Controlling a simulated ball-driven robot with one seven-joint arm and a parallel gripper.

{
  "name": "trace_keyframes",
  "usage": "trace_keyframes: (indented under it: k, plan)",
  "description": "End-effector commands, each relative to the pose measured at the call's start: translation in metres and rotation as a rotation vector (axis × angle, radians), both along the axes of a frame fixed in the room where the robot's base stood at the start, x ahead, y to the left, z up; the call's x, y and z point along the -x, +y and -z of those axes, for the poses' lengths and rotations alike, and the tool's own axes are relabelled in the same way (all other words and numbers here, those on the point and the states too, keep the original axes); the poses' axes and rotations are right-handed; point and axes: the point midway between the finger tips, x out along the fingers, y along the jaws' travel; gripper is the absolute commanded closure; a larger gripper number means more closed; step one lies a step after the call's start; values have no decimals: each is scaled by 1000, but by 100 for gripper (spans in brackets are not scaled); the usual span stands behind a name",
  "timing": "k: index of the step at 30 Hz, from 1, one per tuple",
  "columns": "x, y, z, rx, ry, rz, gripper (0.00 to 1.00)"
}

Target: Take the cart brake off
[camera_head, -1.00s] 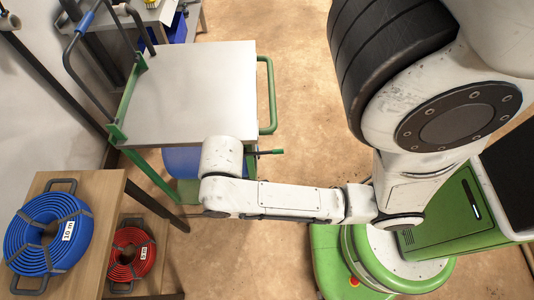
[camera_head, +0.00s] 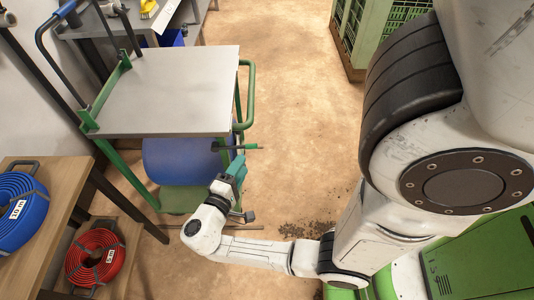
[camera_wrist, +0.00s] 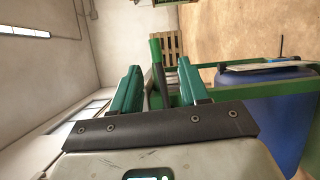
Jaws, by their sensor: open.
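The cart (camera_head: 165,95) has a grey top and a green frame, and stands at the left centre of the head view. Its brake lever (camera_head: 252,147), a dark rod with a green grip, sticks out to the right below the top. My gripper (camera_head: 238,163), with teal fingers, is just below the lever, pointing up at it. In the wrist view the fingers of my gripper (camera_wrist: 158,70) are apart, and the green lever grip (camera_wrist: 155,50) shows in the gap between them. I cannot tell whether they touch it.
A blue drum (camera_head: 180,160) sits on the cart's lower shelf; it also shows in the wrist view (camera_wrist: 262,95). A wooden bench (camera_head: 75,190) with blue (camera_head: 20,212) and red (camera_head: 95,257) hose coils stands at left. A green crate (camera_head: 375,35) is at the back.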

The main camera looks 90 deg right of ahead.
Motion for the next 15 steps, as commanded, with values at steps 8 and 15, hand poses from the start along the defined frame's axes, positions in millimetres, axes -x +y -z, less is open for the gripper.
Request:
trace_keyframes:
  k: [8, 15]
  plan:
    - [-4, -10, -2, 67, 28, -23, 55]
    - [9, -49, -3, 65, 28, -19, 55]
